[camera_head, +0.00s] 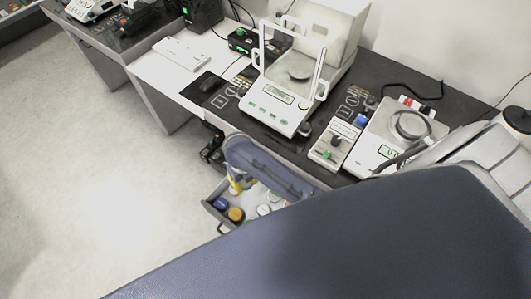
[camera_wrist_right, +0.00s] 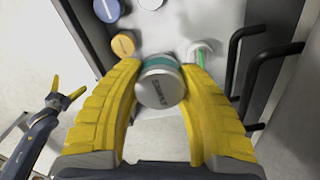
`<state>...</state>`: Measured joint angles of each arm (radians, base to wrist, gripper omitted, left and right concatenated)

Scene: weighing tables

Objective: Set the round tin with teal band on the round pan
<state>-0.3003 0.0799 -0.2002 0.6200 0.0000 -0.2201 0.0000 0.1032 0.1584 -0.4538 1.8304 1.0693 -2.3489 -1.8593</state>
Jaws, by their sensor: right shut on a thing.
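The round tin with teal band (camera_wrist_right: 160,85) has a grey lettered top and shows in the right wrist view. My right gripper (camera_wrist_right: 165,70) has its yellow fingers shut on the tin's sides, above the drawer. In the head view this gripper (camera_head: 236,184) is small, over the open drawer, and the tin is not clearly visible. A round pan (camera_head: 410,125) sits on the right balance, and another round pan (camera_head: 300,73) sits inside the framed balance. My left gripper (camera_wrist_right: 68,88) shows at the left of the wrist view, with its yellow fingers spread and empty.
The open drawer (camera_head: 214,215) holds a blue-lidded jar (camera_head: 221,203), an orange-lidded jar (camera_head: 236,214) and other containers. A small control box (camera_head: 335,145) stands between the two balances. My own arm covers much of the lower right of the head view.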

